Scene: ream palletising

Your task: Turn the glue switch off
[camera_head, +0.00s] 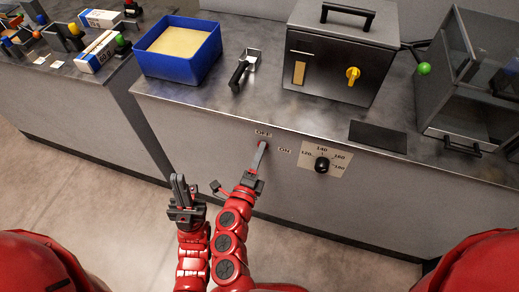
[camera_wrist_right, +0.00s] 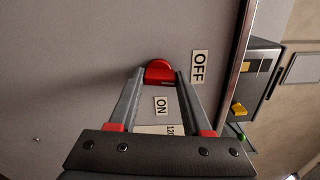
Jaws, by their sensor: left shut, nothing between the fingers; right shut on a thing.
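The red glue switch (camera_wrist_right: 158,71) is on the front panel, between my right gripper's fingertips in the right wrist view. In the head view the switch is mostly hidden by the fingers. The OFF label (camera_head: 263,133) is just above it and the ON label (camera_head: 284,150) is to its right. My right gripper (camera_head: 263,147) is shut on the switch; I cannot tell which label the switch points to. My left gripper (camera_head: 179,180) is shut and empty, in front of the panel, lower and to the left.
A black dial (camera_head: 322,165) with temperature numbers is right of the switch. On the counter are a blue bin (camera_head: 168,70), a metal tool with a black handle (camera_head: 240,72), a grey machine (camera_head: 330,75) with a yellow knob (camera_head: 353,75), and a glass-sided box (camera_head: 450,115).

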